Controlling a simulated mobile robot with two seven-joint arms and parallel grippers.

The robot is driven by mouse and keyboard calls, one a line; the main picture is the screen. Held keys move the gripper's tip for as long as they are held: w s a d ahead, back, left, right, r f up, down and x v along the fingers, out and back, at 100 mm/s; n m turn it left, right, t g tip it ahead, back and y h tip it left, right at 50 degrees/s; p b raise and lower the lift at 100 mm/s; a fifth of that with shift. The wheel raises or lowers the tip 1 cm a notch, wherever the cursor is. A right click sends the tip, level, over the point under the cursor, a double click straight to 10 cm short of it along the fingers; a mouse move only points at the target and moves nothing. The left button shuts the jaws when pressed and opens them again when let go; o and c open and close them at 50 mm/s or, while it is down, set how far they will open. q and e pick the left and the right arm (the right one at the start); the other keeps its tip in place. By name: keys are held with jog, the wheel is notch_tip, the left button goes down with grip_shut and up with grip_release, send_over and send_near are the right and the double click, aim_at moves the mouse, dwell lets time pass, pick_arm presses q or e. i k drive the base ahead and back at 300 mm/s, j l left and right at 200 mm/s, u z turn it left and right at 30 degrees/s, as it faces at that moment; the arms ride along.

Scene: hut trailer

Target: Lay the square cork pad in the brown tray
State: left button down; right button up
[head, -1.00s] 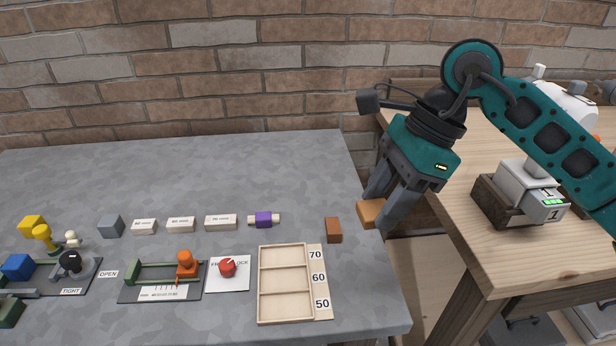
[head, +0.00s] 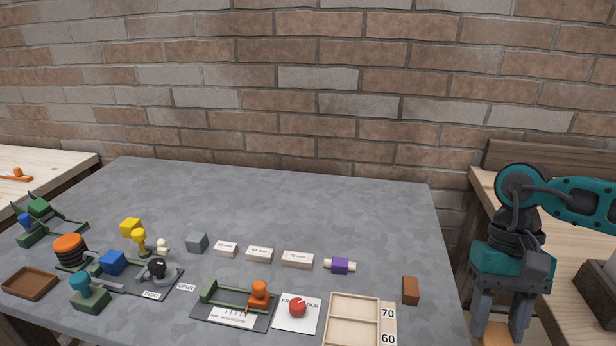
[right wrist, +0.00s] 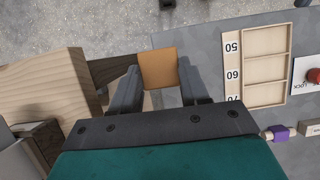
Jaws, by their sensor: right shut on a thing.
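My right gripper (right wrist: 158,88) is shut on the square cork pad (right wrist: 158,68), a flat orange-brown piece held between its two fingers. In the head view the right gripper (head: 503,335) is at the far right, past the grey table's right edge, with a sliver of the cork pad (head: 494,341) showing at the bottom of the frame. The brown tray (head: 30,282), shallow and empty, lies at the far left front of the grey table, far from the right gripper. My left gripper is not in view.
The grey table (head: 300,205) is clear at the back. Between tray and gripper stand an orange-topped round stack (head: 69,251), clamp fixtures, white labelled blocks (head: 259,254), a red knob (head: 297,307), a wooden sorting box (head: 352,320) and a brown block (head: 411,290).

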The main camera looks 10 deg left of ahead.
aim_at(31, 286)
jog(key=j+u, duration=0.15)
jog(key=u, duration=0.35)
jog(key=j+u, duration=0.1)
jog(key=u, duration=0.35)
jog(key=i+j+u, duration=0.65)
jog(key=k+l, duration=0.05)
jog(key=l, duration=0.05)
